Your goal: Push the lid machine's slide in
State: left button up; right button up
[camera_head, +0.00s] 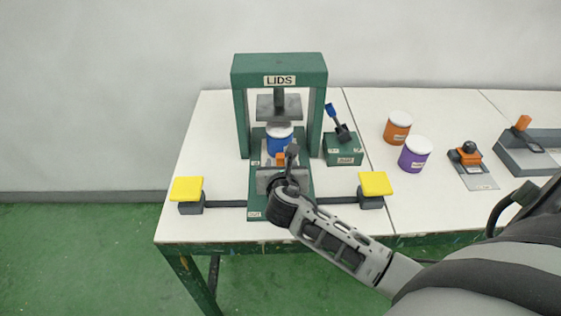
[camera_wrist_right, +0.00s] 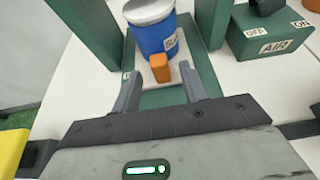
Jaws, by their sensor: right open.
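The lid machine (camera_head: 242,118) is a green frame labelled LIDS, with a grey press plate (camera_head: 266,112) under its top beam. Its slide (camera_wrist_right: 148,76) is a light plate carrying a blue can (camera_wrist_right: 157,38) with a white top; the can also shows below the press plate in the head view (camera_head: 279,146). An orange knob (camera_wrist_right: 160,68) stands at the slide's near edge. My right gripper (camera_head: 281,162) is open at the machine's front. In the right wrist view its fingertips (camera_wrist_right: 158,92) straddle the line to the knob, just short of it; contact cannot be told. My left gripper is out of view.
Yellow-topped buttons (camera_head: 187,188) (camera_head: 375,183) stand on both sides of the machine's front. A green AIR box (camera_head: 343,150) with a blue-handled lever stands to the right. Orange (camera_head: 397,128) and purple (camera_head: 415,155) cans and an orange-and-black tool (camera_head: 468,157) are farther right.

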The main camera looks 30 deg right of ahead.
aim_at(280, 148)
jog(key=shift+x, duration=1.6)
jog(key=shift+a, duration=0.1)
grip_shut()
jog(key=w+d, duration=0.2)
jog(key=w, duration=0.1)
jog(key=shift+w+d+r, duration=0.1)
jog(key=shift+w+d, duration=0.05)
jog(key=shift+w, duration=0.15)
jog(key=shift+c, duration=1.8)
grip_release()
jog(key=o, duration=0.4)
jog(key=shift+w, duration=0.1)
jog(key=shift+c, duration=0.2)
